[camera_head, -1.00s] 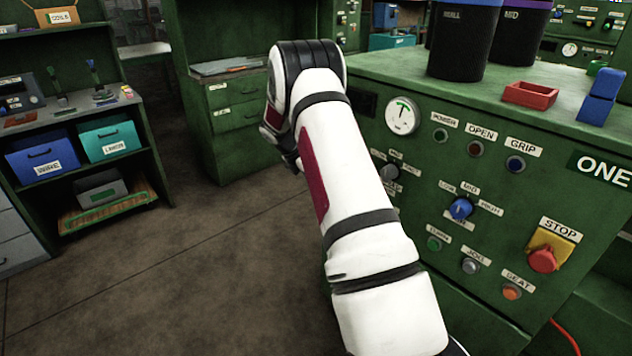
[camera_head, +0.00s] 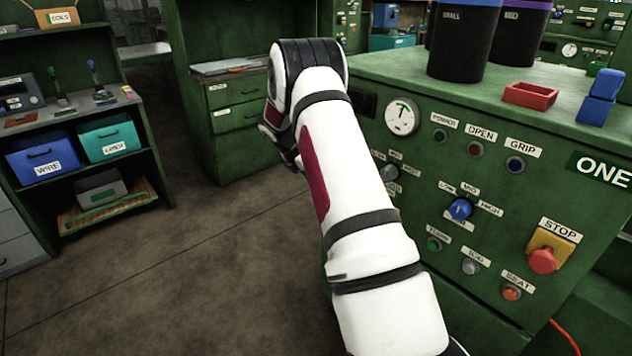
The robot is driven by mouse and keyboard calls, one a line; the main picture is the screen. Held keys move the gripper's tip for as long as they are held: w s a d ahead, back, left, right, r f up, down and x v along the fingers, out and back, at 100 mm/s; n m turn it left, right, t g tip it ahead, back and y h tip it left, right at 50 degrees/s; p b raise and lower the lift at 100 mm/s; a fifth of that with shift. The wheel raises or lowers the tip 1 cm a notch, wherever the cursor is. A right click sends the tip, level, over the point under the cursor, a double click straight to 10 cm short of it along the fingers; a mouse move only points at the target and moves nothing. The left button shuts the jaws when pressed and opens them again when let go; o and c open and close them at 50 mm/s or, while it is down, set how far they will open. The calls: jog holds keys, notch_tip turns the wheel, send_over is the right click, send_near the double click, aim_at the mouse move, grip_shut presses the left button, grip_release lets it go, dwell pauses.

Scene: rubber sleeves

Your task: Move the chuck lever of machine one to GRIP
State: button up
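Machine one is the green cabinet (camera_head: 590,215) on the right with the white word ONE on its front. Its panel has an OPEN lamp (camera_head: 475,149), dark red, and a GRIP lamp (camera_head: 515,164), dark blue.
The panel also has a gauge (camera_head: 402,117), a blue LOW-MID-HIGH knob (camera_head: 459,209) and a red STOP button (camera_head: 543,260). Black bins (camera_head: 463,45), a red tray (camera_head: 530,95) and blue blocks (camera_head: 600,97) stand on top. Open floor (camera_head: 190,260) lies left.

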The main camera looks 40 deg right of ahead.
jog(key=v, duration=1.1)
jog(key=shift+r, duration=0.2)
jog(key=shift+a+r, duration=0.1)
jog(key=s+a+r+m+t+y+p, duration=0.1)
jog(key=s+a+r+m+t+p, duration=0.1)
jog(key=s+a+r+m, duration=0.55)
jog(key=s+a+r+m+t+y+p, duration=0.1)
jog(key=s+a+r+m+p, duration=0.15)
jog(key=s+a+r, duration=0.8)
jog(key=s+a+r+m+t+y+p, duration=0.1)
jog(key=s+a+r+m+y+p, duration=0.1)
jog(key=s+a+m, duration=0.2)
jog(key=s+a+r+m+t+y+p, duration=0.1)
jog(key=s+a+r+m+p, duration=0.2)
jog(key=s+a, duration=0.8)
jog(key=s+m, duration=0.1)
jog(key=s, duration=0.6)
jog(key=shift+r+m+t+y, duration=0.2)
jog(key=shift+m+t+y, duration=0.1)
jog(key=shift+t+y, duration=0.1)
jog(key=shift+s+a, duration=0.1)
jog(key=shift+a, duration=0.05)
jog(key=shift+c, duration=0.6)
